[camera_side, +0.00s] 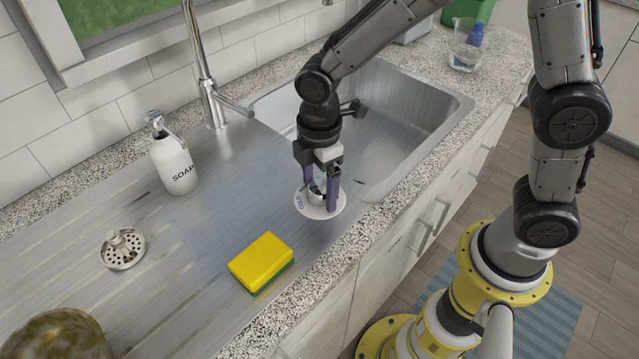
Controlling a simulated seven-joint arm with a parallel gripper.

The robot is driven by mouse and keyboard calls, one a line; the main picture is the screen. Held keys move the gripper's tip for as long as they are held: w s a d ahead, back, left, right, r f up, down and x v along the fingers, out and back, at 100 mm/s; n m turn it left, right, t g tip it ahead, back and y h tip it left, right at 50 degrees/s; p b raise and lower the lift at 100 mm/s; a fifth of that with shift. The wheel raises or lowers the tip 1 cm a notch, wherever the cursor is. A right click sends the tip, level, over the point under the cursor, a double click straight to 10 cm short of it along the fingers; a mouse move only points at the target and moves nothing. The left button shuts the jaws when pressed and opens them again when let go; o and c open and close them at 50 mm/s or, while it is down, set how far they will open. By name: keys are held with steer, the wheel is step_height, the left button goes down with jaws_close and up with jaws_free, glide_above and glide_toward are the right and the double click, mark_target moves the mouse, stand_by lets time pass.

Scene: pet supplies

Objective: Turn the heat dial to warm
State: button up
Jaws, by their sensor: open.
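The dial is a small knob on a round white plate (317,211) lying on the steel drainboard near the sink's front left corner. Lettering shows on the plate's left side; it looks like "COLD", and the rest is hidden. My gripper (320,194) points down over the plate, with its purple fingers open on either side of the knob (318,196). I cannot tell whether the fingers touch the knob. The knob's pointing direction is hidden by the fingers.
A yellow-green sponge (262,262) lies left of the dial, nearer the front edge. A soap bottle (172,160), a strainer (122,249) and a brown glass bowl (58,338) stand farther left. The faucet (205,75) rises behind; the sink basin (400,125) is right. A clear beaker (467,46) stands beyond.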

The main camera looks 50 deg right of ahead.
jaws_close()
stand_by(0.5)
steer(key=shift+m, duration=0.4)
steer(key=m, duration=0.4)
steer(key=shift+m, duration=0.4)
steer(key=m, duration=0.6)
jaws_free()
